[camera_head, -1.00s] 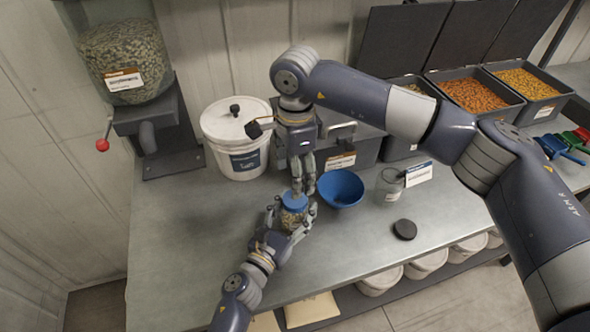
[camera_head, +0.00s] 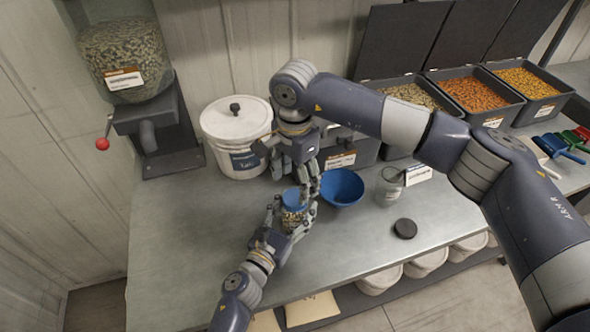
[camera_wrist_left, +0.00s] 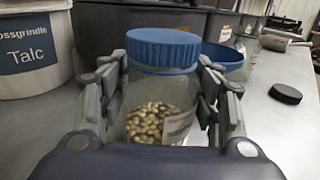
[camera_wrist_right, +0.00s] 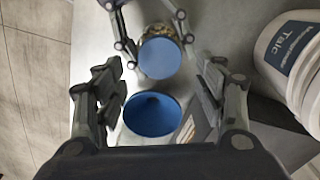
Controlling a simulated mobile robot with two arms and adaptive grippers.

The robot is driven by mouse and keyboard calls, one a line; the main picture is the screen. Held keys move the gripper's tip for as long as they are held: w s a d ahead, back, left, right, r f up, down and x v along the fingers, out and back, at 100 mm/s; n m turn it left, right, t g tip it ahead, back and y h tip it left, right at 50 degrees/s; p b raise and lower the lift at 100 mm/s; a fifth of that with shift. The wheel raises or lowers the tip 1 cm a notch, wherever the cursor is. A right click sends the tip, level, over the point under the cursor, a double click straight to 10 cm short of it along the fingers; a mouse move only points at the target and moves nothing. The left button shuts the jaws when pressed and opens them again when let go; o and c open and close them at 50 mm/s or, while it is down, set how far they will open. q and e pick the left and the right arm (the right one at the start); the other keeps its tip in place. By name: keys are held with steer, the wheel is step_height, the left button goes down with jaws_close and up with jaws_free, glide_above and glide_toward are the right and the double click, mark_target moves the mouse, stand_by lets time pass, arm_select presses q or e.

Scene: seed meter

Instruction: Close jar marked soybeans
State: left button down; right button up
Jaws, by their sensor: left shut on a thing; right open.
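A clear jar (camera_wrist_left: 150,112) with tan seeds stands upright on the counter with a blue lid (camera_wrist_left: 163,48) on its top. Its label is too small to read. The blue lid also shows in the head view (camera_head: 295,197) and in the right wrist view (camera_wrist_right: 159,58). My left gripper (camera_head: 296,222) is shut around the jar's body. My right gripper (camera_head: 309,192) is open and empty, just above and beside the lid. In the right wrist view its fingers (camera_wrist_right: 160,100) are spread apart, with the lid beyond them.
Behind are a white talc bucket (camera_head: 236,130) and dark seed bins (camera_head: 470,95). An empty glass jar (camera_head: 389,187) and a black lid (camera_head: 405,228) lie to the right. The front left counter is clear.

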mark_target(295, 197)
steer(key=shift+f, duration=2.65)
steer(key=c, duration=1.1)
